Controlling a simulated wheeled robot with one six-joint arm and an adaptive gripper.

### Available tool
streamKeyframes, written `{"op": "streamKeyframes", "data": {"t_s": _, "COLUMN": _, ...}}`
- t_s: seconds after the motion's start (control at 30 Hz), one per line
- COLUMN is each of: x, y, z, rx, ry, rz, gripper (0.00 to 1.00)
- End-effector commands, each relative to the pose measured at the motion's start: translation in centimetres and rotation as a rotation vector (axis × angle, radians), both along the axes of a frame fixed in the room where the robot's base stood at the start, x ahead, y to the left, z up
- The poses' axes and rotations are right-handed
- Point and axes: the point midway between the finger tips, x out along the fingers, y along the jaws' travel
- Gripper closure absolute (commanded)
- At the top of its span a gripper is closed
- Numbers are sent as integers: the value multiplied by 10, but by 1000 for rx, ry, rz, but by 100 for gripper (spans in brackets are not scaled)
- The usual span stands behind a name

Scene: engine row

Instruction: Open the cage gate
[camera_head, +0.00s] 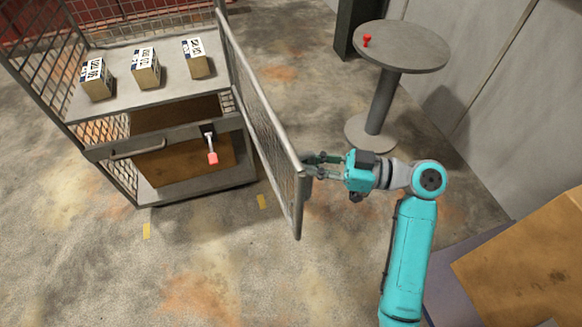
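The cage gate (265,130) is a grey mesh panel in a tubular frame. It stands swung out from the right side of the wire cage (115,150), with its free end toward me, so the cage front is uncovered. My gripper (312,166) is just right of the gate's free-end post. Its fingers look spread apart, with their tips at or very near the post; whether they touch it is unclear. A latch with a red-tipped handle (212,157) hangs on the cage's front bar.
Three labelled boxes (146,68) stand on the cage's upper shelf. A round pedestal table (402,46) with a small red object (367,40) stands behind my arm. A cardboard box (530,265) is at the lower right. The floor left of the gate is clear.

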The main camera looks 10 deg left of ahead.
Motion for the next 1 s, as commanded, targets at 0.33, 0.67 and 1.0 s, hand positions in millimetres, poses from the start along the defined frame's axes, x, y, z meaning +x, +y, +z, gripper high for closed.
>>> {"op": "streamKeyframes", "data": {"t_s": 0.33, "x": 8, "y": -11, "z": -3, "rx": -5, "ry": 3, "rz": 4, "gripper": 100}}
{"op": "streamKeyframes", "data": {"t_s": 0.67, "x": 8, "y": -11, "z": -3, "rx": -5, "ry": 4, "rz": 3, "gripper": 75}}
{"op": "streamKeyframes", "data": {"t_s": 1.0, "x": 9, "y": -11, "z": -2, "rx": -3, "ry": 2, "rz": 1, "gripper": 59}}
